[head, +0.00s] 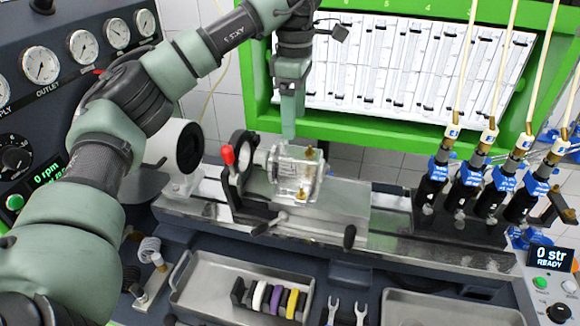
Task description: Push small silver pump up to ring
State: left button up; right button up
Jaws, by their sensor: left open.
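The small silver pump (297,178), a shiny block with brass fittings, sits on the bench rail in the middle of the head view. A round silver nose on its left side points at the black ring (239,152), an upright bracket with a red-tipped lever. The nose is close to the ring; I cannot tell whether they touch. My left gripper (289,134) points down above and behind the pump, its tips near the pump's top edge. It is open, though the gap between its fingers is hard to see. I cannot tell whether it touches the pump. My right gripper is not in view.
A white motor drum (181,148) stands left of the ring. Several blue-topped injectors (476,178) stand on the right of the rail. A green-framed panel of measuring tubes (400,135) rises behind. A tray (205,308) with coloured rings lies in front.

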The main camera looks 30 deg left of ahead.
aim_at(293, 152)
pick_arm(q)
jog(key=shift+o, duration=0.4)
notch_tip(293, 152, down, 6)
jog(key=b, duration=0.3)
jog(key=shift+r, duration=0.15)
jog(key=shift+w+p, duration=0.1)
jog(key=shift+p, duration=0.2)
notch_tip(293, 152, down, 6)
jog(key=shift+r+p, duration=0.1)
jog(key=shift+p, duration=0.75)
jog(key=shift+f, duration=0.75)
grip_shut()
